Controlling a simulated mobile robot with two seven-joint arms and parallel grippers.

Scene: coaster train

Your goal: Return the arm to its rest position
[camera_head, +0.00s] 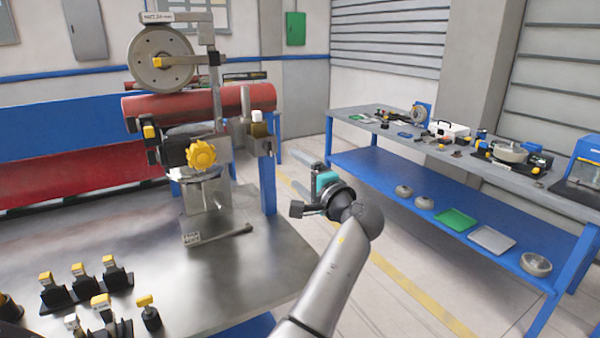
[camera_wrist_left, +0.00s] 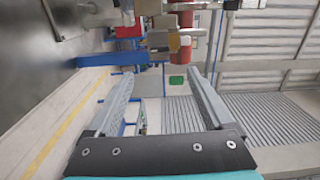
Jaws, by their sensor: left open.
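My left arm comes in from the bottom middle of the head view. My left gripper (camera_head: 311,181) is in the air just beyond the right edge of the metal worktable (camera_head: 240,275), to the right of the machine. In the left wrist view, the two grey fingers of the left gripper (camera_wrist_left: 160,85) stand wide apart with nothing between them. My right gripper shows in neither view.
A machine (camera_head: 203,156) with a yellow knob and a wheel stands on the worktable. Several black-and-yellow parts (camera_head: 80,280) are at its front left. A blue-framed bench (camera_head: 455,150) with tools and trays is at the right. Open floor (camera_head: 410,285) lies between them.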

